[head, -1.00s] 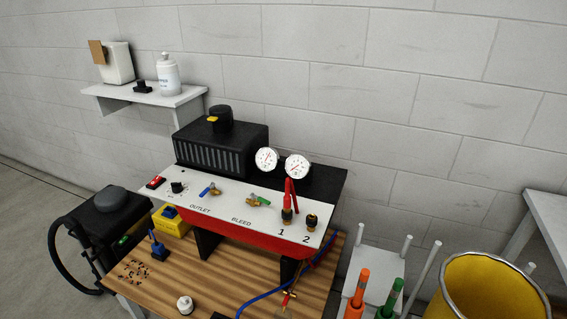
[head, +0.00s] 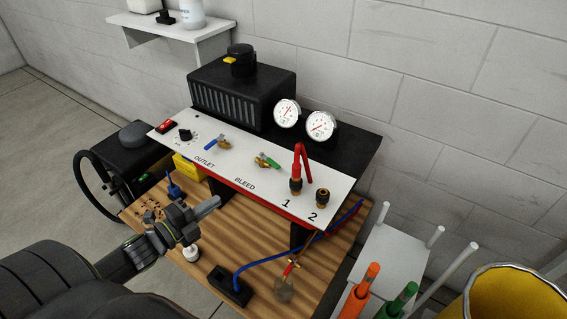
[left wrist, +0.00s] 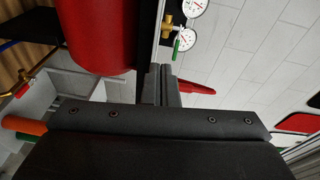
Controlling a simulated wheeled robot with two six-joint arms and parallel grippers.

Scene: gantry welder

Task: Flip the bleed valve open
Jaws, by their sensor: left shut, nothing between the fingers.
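The bleed valve (head: 262,160) is a small brass valve with a green lever, set in the white sloping panel (head: 225,168) above the BLEED label. Its green lever lies along the panel and points right. The valve also shows in the left wrist view (left wrist: 178,44), green lever below its brass body. My left gripper (head: 211,205) is shut and empty, in front of the panel's lower edge and left of the BLEED label in the head view. It is apart from the valve. Its closed fingers show in the left wrist view (left wrist: 160,76). My right gripper is out of view.
The blue-handled outlet valve (head: 217,144) is left of the bleed valve. Two gauges (head: 287,113) stand behind. A blue hose (head: 275,258) crosses the wooden bench (head: 228,235).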

